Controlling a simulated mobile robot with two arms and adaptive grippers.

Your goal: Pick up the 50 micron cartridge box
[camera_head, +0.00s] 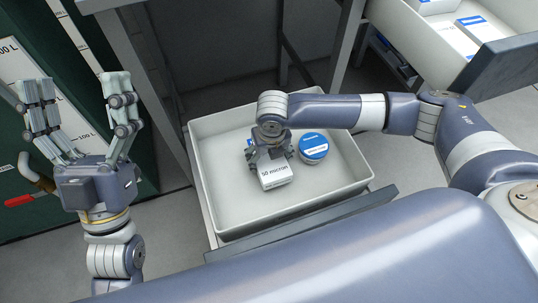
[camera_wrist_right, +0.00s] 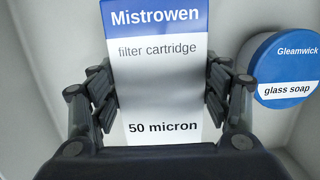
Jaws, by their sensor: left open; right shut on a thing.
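The 50 micron cartridge box (camera_head: 275,178) is white with a blue band. It is inside a pale open drawer (camera_head: 230,222). In the right wrist view the box (camera_wrist_right: 158,85) shows "Mistrowen", "filter cartridge" and "50 micron". My right gripper (camera_head: 268,158) reaches down over the box in the drawer. Its fingers (camera_wrist_right: 158,100) are shut on the box from both sides. I cannot tell whether the box touches the drawer floor. My left gripper (camera_head: 80,115) is open and empty, upright at the left, away from the drawer.
A round tub of glass soap (camera_head: 314,149) with a blue lid stands right of the box; it also shows in the right wrist view (camera_wrist_right: 285,72). Another drawer (camera_head: 425,28) with boxes is at the upper right. A green tank (camera_head: 50,140) with a red-handled valve (camera_head: 20,201) stands left.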

